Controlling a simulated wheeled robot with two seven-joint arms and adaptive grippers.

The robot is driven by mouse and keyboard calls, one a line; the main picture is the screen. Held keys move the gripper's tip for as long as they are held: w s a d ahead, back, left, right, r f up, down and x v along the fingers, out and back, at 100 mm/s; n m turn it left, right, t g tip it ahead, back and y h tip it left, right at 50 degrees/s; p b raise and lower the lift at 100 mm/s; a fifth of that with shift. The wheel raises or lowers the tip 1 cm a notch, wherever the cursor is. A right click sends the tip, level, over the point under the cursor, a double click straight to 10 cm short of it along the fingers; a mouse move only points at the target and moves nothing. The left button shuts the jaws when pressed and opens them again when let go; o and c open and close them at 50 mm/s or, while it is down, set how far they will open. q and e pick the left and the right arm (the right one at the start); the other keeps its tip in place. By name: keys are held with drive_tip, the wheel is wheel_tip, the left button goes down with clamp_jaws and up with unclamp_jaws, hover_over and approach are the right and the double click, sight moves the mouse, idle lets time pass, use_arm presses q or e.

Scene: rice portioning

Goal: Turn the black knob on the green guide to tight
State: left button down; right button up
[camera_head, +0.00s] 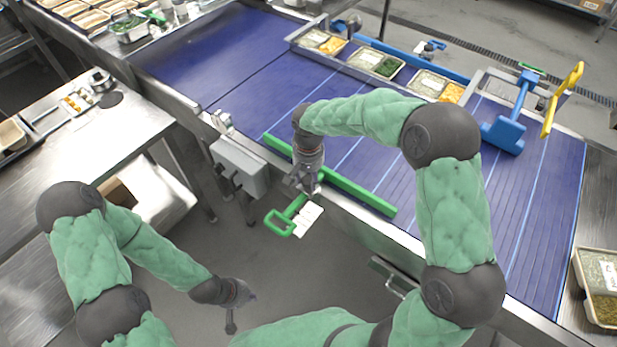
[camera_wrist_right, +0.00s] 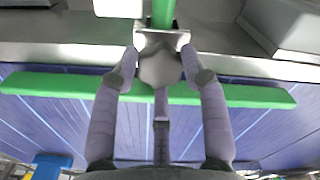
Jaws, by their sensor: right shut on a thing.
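The green guide (camera_head: 360,192) is a long bar over the near edge of the blue conveyor, with a green loop handle (camera_head: 277,224) and a white tag (camera_head: 307,219) on the near side. In the right wrist view the guide's bar (camera_wrist_right: 50,86) crosses the picture. The knob (camera_wrist_right: 160,70) looks dark grey and sits on a metal bracket at the guide's stem. My right gripper (camera_head: 305,188) points down at it, and its fingers (camera_wrist_right: 162,64) are shut on the knob from both sides. My left gripper (camera_head: 231,318) hangs low over the floor, away from the guide; its fingers are too small to read.
The blue conveyor (camera_head: 210,62) runs behind the guide. Filled food trays (camera_head: 375,64) stand along its far side, near a blue tool (camera_head: 505,130) and a yellow handle (camera_head: 562,100). A grey box (camera_head: 240,167) is mounted left of the guide. A steel table (camera_head: 90,150) stands left.

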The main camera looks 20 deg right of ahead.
sight(308, 179)
drive_tip(key=shift+m, duration=2)
drive_tip(key=shift+b, duration=0.3)
drive_tip(key=o, duration=1.1)
drive_tip(key=shift+w, duration=0.1)
drive_tip(key=shift+o, duration=0.2)
wheel_tip(308, 179, up, 12)
